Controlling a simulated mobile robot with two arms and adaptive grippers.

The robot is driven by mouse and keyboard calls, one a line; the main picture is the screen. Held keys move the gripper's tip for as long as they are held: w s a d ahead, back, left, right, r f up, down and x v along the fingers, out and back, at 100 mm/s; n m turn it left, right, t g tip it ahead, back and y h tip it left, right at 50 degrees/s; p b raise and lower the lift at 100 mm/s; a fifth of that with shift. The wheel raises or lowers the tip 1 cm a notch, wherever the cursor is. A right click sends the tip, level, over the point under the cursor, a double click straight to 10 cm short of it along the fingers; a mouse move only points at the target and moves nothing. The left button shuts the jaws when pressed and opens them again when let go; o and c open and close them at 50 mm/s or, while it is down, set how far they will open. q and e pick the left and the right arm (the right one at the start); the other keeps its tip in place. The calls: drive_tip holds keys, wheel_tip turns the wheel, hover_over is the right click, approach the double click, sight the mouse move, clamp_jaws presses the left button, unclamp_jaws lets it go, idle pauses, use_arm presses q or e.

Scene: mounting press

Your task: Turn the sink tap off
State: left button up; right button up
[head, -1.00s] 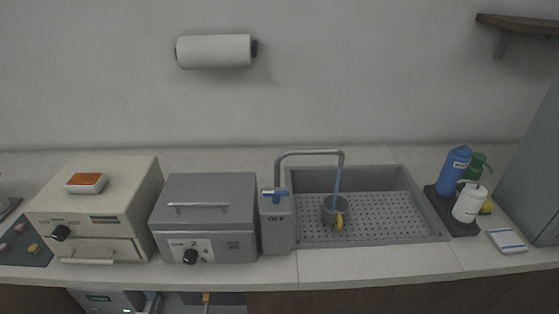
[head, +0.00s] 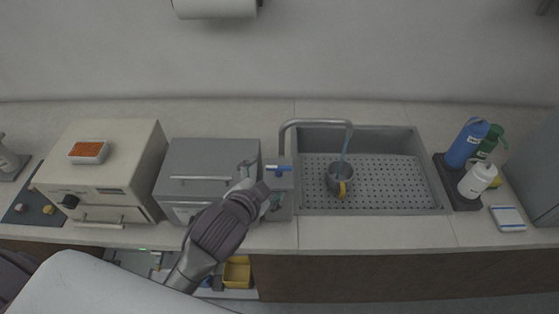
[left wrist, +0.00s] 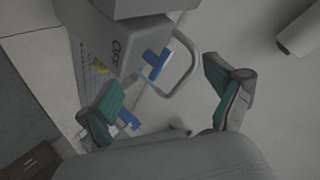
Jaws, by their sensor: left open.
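The tap is a grey block (head: 285,207) with a blue lever (head: 279,168) on top and a bent grey spout (head: 318,122) over the sink (head: 435,190). A blue water stream (head: 345,146) falls from the spout into a grey mug (head: 334,178) in the sink. My left gripper (head: 260,188) is open at the left of the tap block, partly covering it. In the left wrist view the block (left wrist: 108,38) with OFF lettering and the blue lever (left wrist: 157,64) appear ahead, between the open green-padded fingers (left wrist: 165,95); the lever is not gripped. My right gripper is out of view.
A grey lidded box (head: 212,158) stands left of the tap, partly behind my left arm. A beige machine (head: 105,180) is farther left. Several bottles stand on a dark tray (head: 455,193) right of the sink. The counter in front is clear.

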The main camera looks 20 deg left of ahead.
use_arm(q)
drive_tip(key=w+d+r+m+t+h, duration=0.3)
drive_tip(key=d+r+m, duration=0.15)
drive_tip(key=r, duration=0.35)
drive_tip(key=w+d+r+m+t+h, duration=0.25)
drive_tip(key=d+r+m, duration=0.2)
drive_tip(key=r, duration=0.35)
drive_tip(key=s+d+r+m+h, duration=0.1)
drive_tip(key=d+r+m+h, duration=0.8)
drive_tip(key=m, duration=0.5)
drive_tip(key=s+d+f+m+g+h, duration=0.1)
drive_tip(key=s+d+m+g+h, duration=0.25)
drive_tip(key=m+g, duration=0.7)
drive_tip(key=s+d+f+m+g+h, duration=0.15)
drive_tip(key=s+d+m+g, duration=0.5)
drive_tip(key=m, duration=0.65)
drive_tip(key=m+y, duration=1.4)
drive_tip(key=y, duration=0.6)
approach(279, 167)
drive_tip(key=shift+g, duration=0.45)
drive_tip(key=f+p, duration=0.2)
drive_tip(key=f, duration=0.1)
drive_tip(key=f+p, duration=0.2)
drive_tip(key=f, duration=0.1)
drive_tip(key=f+p, duration=0.2)
drive_tip(key=f, duration=0.1)
drive_tip(key=shift+w+f, duration=0.15)
drive_tip(key=shift+w, duration=0.25)
drive_tip(key=shift+f, duration=0.45)
